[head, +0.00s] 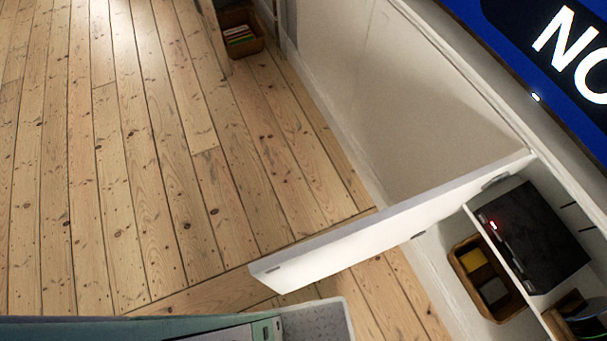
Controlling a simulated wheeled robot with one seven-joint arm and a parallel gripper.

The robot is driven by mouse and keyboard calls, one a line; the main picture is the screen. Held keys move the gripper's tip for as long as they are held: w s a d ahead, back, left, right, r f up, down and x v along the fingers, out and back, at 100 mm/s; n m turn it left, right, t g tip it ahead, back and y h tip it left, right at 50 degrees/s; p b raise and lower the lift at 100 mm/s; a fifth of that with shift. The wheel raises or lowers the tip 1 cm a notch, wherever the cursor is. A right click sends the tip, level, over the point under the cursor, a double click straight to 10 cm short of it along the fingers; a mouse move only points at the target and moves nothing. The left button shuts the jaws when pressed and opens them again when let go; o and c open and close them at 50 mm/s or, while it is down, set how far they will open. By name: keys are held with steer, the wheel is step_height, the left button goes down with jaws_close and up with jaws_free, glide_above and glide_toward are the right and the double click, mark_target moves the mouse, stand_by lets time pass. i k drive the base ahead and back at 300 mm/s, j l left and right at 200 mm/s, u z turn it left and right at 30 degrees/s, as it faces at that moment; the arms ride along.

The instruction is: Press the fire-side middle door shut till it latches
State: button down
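A white cabinet door (385,228) stands wide open in the head view, swung out over the floorboards from its hinge side at the right. Its free end is at the lower middle of the picture. The white cabinet (430,265) behind it is open, with its shelf and contents showing. I cannot tell from this view whether this is the fire-side middle door. My gripper is not in view.
Inside the cabinet are a black box (532,235) with a red light and a wooden tray (487,280). A screen (560,40) is above. A wooden box (240,33) stands on the floor at the top. The floorboards (120,160) at left are clear.

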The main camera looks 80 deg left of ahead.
mark_target(286, 272)
steer(key=k+l+u, duration=0.2)
steer(key=u, duration=0.25)
steer(key=k+u, duration=0.45)
steer(key=u, duration=1.05)
